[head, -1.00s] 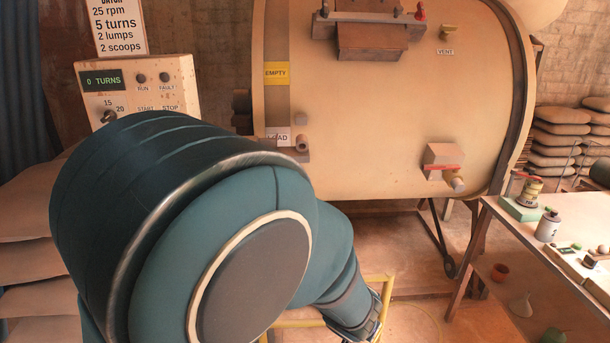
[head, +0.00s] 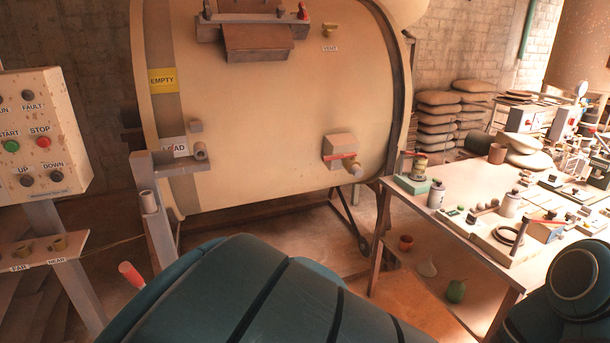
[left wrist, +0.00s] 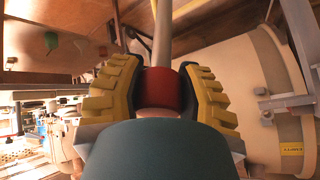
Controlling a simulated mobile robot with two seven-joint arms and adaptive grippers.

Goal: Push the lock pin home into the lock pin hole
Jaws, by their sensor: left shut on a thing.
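My left gripper (left wrist: 160,85) is shut on a red grip (left wrist: 160,90) with a pale rod (left wrist: 163,30) running away from it. I cannot tell from this view whether this is the lock pin. In the head view, a red-ended rod (head: 131,274) shows beside my arm, which hides my left gripper. A grey bracket (head: 175,162) by the drum's LOAD label carries a short cylinder (head: 200,150). A pale cylinder (head: 148,202) sits on the post below. I cannot make out the lock pin hole. My right gripper is out of view.
The large cream drum (head: 270,120) stands ahead. A control box (head: 40,135) and a small shelf (head: 40,248) are at the left. A cluttered bench (head: 460,200) is at the right, with stacked sacks (head: 437,115) behind it. Open floor lies under the drum.

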